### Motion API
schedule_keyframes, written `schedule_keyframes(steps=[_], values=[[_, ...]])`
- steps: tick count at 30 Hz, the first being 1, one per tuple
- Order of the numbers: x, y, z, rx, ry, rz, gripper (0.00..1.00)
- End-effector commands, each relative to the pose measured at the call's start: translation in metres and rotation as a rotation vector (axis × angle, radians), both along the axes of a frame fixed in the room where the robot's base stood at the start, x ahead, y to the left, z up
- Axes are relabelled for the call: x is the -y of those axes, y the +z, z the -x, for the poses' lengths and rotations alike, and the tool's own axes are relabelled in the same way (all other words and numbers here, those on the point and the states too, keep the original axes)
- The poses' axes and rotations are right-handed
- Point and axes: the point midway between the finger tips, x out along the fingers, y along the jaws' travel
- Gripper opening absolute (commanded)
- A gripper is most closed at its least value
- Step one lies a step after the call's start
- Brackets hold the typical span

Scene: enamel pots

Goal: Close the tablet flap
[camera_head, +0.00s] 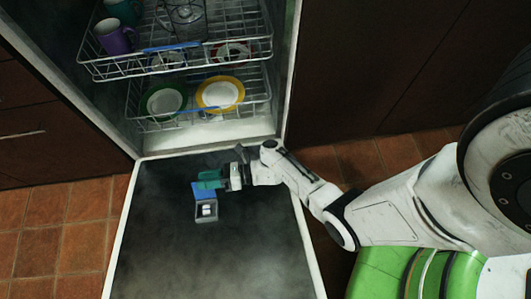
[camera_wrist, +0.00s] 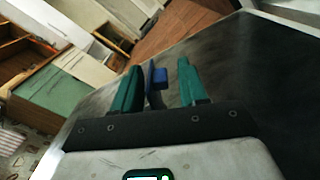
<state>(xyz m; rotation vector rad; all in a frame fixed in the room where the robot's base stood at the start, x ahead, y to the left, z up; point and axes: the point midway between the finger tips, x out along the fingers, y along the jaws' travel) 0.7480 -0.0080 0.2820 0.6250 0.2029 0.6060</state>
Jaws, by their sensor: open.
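The blue tablet flap (camera_head: 205,190) stands open at the far side of the grey tablet compartment (camera_head: 206,215) on the inner face of the lowered dishwasher door. A small white tablet (camera_head: 208,209) shows inside the compartment. My gripper (camera_head: 207,179), with green fingers, is at the flap's far edge, on the dishwasher side. In the wrist view the blue flap (camera_wrist: 158,76) appears between the two open fingers, nearer the left one. I cannot tell whether a finger touches it. The compartment is hidden in the wrist view.
The open dishwasher door (camera_head: 160,260) lies flat with a bare dark surface around the compartment. The lower rack (camera_head: 255,97) holds plates, and the upper rack (camera_head: 260,50) holds cups and more dishes. Dark cabinets (camera_head: 370,70) stand to the right. Tiled floor (camera_head: 50,245) is clear at left.

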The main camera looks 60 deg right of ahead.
Motion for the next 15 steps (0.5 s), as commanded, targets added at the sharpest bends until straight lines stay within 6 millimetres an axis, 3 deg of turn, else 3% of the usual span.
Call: schedule_keyframes(steps=[12,15], values=[[0.045,0.002,0.062,0.000,-0.004,0.001,0.43],[0.034,0.019,0.071,0.030,0.074,0.109,0.43]])
